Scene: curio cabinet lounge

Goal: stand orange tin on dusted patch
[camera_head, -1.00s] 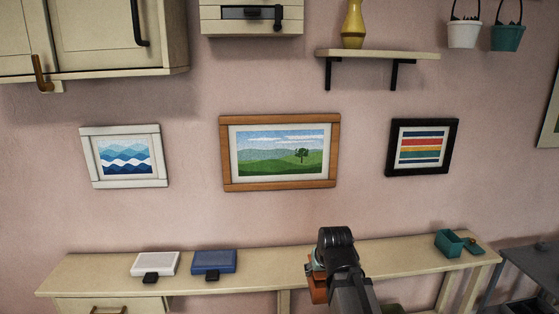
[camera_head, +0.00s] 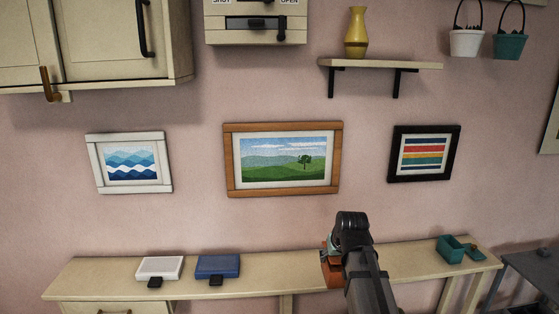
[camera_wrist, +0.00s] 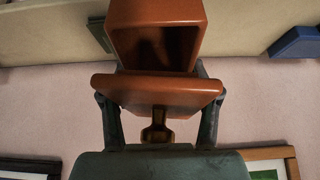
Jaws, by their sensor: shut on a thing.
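The orange tin (camera_head: 331,272) shows beside my gripper (camera_head: 338,252) in the head view, in front of the long narrow table, partly hidden by my arm. In the wrist view the tin (camera_wrist: 190,12) has an open side with a dark hollow. Its orange lid plate (camera_wrist: 155,86), with a brass-coloured knob, lies between my gripper's fingers (camera_wrist: 159,118). The gripper is shut on the tin at this plate. I cannot tell whether the tin touches the table. I cannot make out the dusted patch in either view.
The table (camera_head: 400,262) bears a white box (camera_head: 159,268) and a blue box (camera_head: 217,265) on the left, and an open teal tin (camera_head: 450,248) on the right. Table top shows clear on both sides of my arm. Framed pictures and a wall shelf (camera_head: 385,64) hang above.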

